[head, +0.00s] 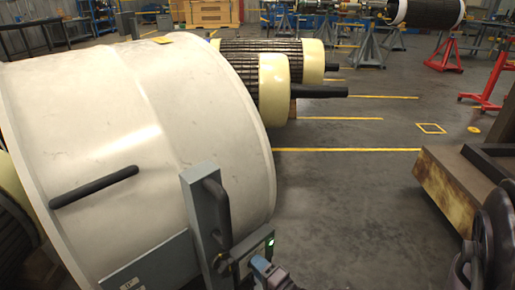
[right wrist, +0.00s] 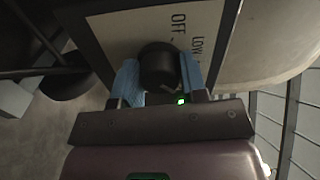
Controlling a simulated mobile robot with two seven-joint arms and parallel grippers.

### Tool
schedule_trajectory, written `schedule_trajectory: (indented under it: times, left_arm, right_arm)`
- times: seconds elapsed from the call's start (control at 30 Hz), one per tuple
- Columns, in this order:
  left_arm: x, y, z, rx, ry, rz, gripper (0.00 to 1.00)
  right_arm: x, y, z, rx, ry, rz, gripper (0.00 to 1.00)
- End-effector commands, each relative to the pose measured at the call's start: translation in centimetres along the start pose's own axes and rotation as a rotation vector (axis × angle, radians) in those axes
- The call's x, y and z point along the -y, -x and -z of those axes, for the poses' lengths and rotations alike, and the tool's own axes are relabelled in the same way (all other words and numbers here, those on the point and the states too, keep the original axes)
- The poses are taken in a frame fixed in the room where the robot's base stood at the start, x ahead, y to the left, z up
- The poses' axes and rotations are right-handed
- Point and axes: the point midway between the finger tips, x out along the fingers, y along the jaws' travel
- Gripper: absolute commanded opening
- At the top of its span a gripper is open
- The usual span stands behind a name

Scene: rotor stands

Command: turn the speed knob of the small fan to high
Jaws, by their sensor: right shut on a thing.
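The fan (head: 120,120) is a large off-white drum with a black handle, filling the left of the head view. In the right wrist view the pale control panel (right wrist: 133,30) shows the labels OFF and LOW. The round black speed knob (right wrist: 158,64) sits between the blue fingers of my right gripper (right wrist: 160,78), which is shut on it. The right gripper also shows at the box in the head view (head: 258,264). The knob's pointer is not clear. My left gripper is out of view.
A grey upright post with a black handle (head: 216,208) stands beside the control box. Rotors with cream ends (head: 275,90) lie behind the drum. A rusty machine base (head: 445,190) is at the right. Grey floor (head: 345,200) between is clear.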

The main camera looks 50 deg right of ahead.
Motion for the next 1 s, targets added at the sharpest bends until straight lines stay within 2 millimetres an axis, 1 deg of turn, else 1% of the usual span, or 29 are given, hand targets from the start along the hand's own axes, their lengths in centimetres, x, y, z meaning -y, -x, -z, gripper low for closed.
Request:
schedule_trajectory:
  times: [0.2,0.4,0.97,1.0]
  left_arm:
    - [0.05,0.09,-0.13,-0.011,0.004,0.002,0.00]
    - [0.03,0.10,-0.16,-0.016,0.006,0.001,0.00]
    - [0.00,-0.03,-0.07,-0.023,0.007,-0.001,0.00]
    - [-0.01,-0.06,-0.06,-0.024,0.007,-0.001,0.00]
  right_arm:
    - [-0.18,0.15,-0.05,0.001,-0.129,-0.004,0.16]
    - [-0.11,0.11,-0.06,0.001,-0.199,-0.003,0.16]
    - [-0.06,0.08,-0.05,0.000,-0.233,-0.002,0.16]
    - [-0.06,0.08,-0.05,0.000,-0.233,-0.002,0.41]
